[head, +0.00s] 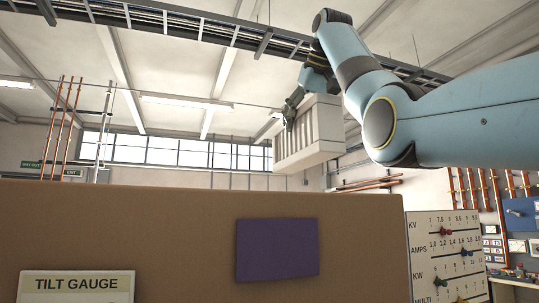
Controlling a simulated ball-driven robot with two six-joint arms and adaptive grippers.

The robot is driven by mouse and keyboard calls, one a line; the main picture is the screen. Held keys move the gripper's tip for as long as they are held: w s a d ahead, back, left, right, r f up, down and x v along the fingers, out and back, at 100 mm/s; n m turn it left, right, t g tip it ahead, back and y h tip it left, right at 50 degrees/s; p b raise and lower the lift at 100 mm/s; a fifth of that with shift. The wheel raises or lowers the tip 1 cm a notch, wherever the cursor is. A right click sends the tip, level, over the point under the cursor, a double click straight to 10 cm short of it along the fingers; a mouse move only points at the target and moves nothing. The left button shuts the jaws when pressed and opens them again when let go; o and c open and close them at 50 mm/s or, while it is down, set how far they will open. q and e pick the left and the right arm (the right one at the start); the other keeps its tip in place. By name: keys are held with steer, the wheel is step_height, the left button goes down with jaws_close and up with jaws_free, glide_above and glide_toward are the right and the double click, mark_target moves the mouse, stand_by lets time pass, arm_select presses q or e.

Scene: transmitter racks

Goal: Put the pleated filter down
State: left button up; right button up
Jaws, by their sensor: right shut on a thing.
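The pleated filter (318,137) is a pale, ribbed box, held up in the air right of centre in the head view. My right gripper (290,118) is shut on it at its upper left side, with the light blue arm coming in from the right. The filter is tilted and apart from any surface that shows. Part of its top is hidden by the gripper and wrist. My left gripper is not in view.
A brown panel (180,230) fills the lower foreground, with a purple rectangle (277,250) and a tilt gauge sign (77,286) on it. A meter board (446,255) stands at the right. A cable tray (240,35) and copper pipes (68,125) are behind.

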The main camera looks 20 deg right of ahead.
mark_target(302, 140)
steer(key=s+a+f+p, duration=0.1)
steer(key=a+f+p, duration=0.1)
steer(key=a+f, duration=0.5)
steer(key=shift+f, duration=0.35)
steer(key=o, duration=0.9)
steer(key=shift+f, duration=0.1)
steer(key=o, duration=0.4)
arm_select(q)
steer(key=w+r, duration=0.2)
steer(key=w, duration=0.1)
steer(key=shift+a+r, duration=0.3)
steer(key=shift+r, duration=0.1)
